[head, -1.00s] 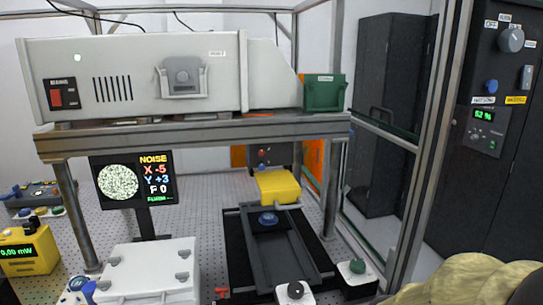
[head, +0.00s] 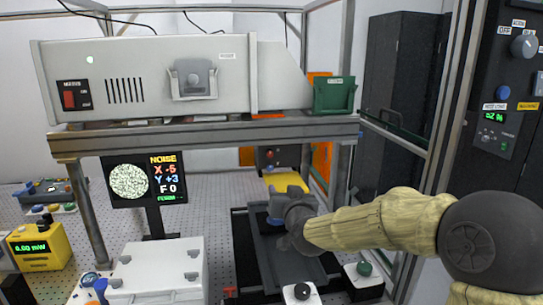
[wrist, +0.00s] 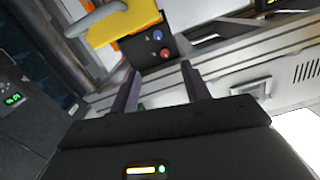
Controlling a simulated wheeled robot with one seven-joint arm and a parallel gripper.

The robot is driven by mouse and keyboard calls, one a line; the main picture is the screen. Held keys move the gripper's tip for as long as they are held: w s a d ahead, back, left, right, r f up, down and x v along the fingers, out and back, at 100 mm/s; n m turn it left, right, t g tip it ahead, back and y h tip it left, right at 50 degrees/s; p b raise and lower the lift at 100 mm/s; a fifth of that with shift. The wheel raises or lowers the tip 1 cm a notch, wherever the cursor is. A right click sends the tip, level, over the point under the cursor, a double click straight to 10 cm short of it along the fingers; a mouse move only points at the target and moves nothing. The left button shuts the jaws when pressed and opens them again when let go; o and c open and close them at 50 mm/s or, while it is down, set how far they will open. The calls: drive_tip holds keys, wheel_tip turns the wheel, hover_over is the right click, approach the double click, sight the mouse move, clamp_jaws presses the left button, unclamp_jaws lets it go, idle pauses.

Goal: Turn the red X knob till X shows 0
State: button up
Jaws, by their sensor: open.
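A red knob (head: 270,154) sits on a dark box under the shelf in the head view. The display (head: 143,180) reads NOISE, X -5, Y +3, F 0. My gripper (wrist: 160,72) is open with nothing between its fingers. It is apart from the red knob. In the head view my gripper (head: 277,211) is over the dark stage, below and in front of the knob box.
A yellow block (head: 285,181) stands just before the knob box; it also shows in the wrist view (wrist: 122,25). The metal shelf (head: 215,134) with a large grey housing (head: 150,75) spans above. A white case (head: 157,272) is at front left. A black knob (head: 302,291) is in front.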

sight(270, 155)
drive_tip(key=r, duration=0.1)
drive_tip(key=r+t, duration=0.1)
drive_tip(key=shift+w+a+r+m, duration=0.1)
drive_tip(key=shift+w+r+m, duration=0.2)
drive_tip(key=shift+w+r, duration=0.1)
drive_tip(key=shift+w, duration=0.1)
drive_tip(key=p+x, duration=0.7)
drive_tip(key=x, duration=0.9)
drive_tip(key=shift+r, duration=0.1)
drive_tip(key=shift+w+a, duration=0.15)
drive_tip(key=shift+w, duration=0.45)
drive_tip(key=c, duration=1)
